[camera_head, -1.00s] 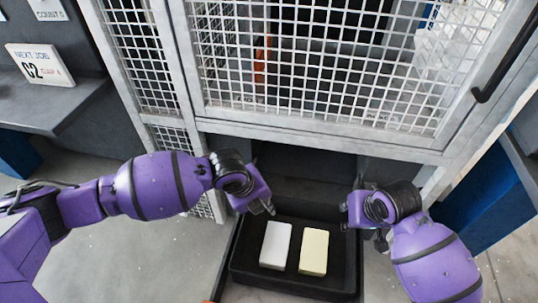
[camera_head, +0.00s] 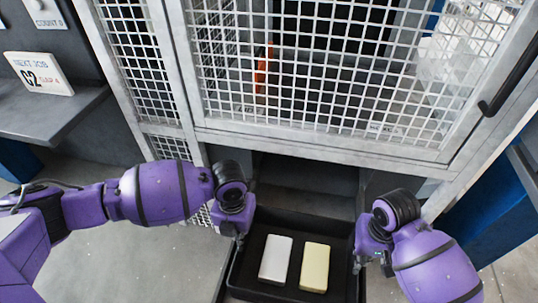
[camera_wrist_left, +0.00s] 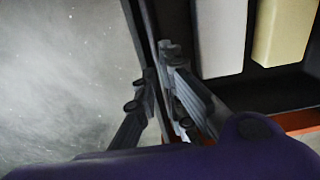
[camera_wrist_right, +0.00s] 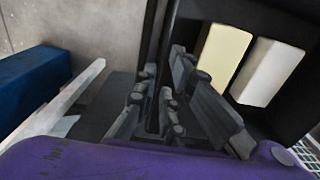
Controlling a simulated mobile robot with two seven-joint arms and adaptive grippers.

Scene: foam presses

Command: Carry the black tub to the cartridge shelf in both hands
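The black tub (camera_head: 262,222) sits low in front of the opening under the mesh cage. It holds a white block (camera_head: 276,260) and a pale yellow block (camera_head: 314,267) side by side. My left gripper (camera_head: 240,240) is at the tub's left wall, and my right gripper (camera_head: 360,262) is at its right wall. In the left wrist view, the left fingers (camera_wrist_left: 160,75) lie close on both sides of the wall and look shut on it. In the right wrist view, the right fingers (camera_wrist_right: 160,80) pinch the other wall the same way.
A mesh cage door (camera_head: 320,70) with a dark handle (camera_head: 510,65) rises just behind the tub. A grey counter with a sign (camera_head: 40,73) is at left. A blue panel (camera_head: 495,205) is at right.

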